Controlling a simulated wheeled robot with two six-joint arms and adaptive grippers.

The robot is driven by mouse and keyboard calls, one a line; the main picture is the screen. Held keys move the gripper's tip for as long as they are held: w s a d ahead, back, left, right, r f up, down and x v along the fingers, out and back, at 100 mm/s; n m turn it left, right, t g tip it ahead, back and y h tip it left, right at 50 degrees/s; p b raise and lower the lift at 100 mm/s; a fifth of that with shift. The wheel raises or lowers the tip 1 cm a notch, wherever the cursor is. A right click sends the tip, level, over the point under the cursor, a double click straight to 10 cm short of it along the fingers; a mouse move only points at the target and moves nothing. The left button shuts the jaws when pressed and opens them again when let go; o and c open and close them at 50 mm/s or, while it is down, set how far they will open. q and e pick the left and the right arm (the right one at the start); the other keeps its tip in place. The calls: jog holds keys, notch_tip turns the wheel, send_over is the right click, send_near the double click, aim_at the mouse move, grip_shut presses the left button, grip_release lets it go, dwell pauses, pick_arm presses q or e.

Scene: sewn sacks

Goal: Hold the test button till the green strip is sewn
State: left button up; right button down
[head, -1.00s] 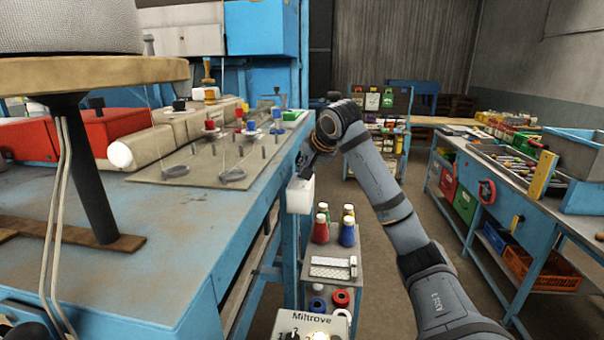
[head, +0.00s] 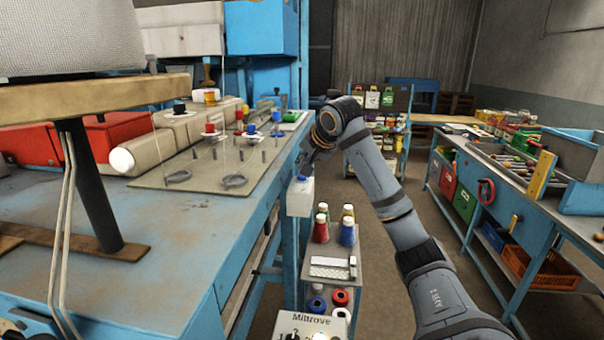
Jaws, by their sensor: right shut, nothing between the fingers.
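A white box (head: 299,201) hangs at the bench's right edge, with a small blue cap or button (head: 301,178) on its top. I cannot tell whether this is the test button. My right gripper (head: 304,168) is small and dark in the picture, shut and empty, just above the blue part; a small gap seems to separate them. A green piece (head: 290,117) lies at the back right of the bench; I cannot tell whether it is the green strip. No sewing on it can be made out.
The blue bench (head: 150,225) carries thread spools on a grey plate (head: 205,165).

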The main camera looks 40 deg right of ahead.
notch_tip(320, 180, up, 5)
jog(key=p, duration=0.5)
dwell(0.4)
jog(key=shift+f, duration=0.1)
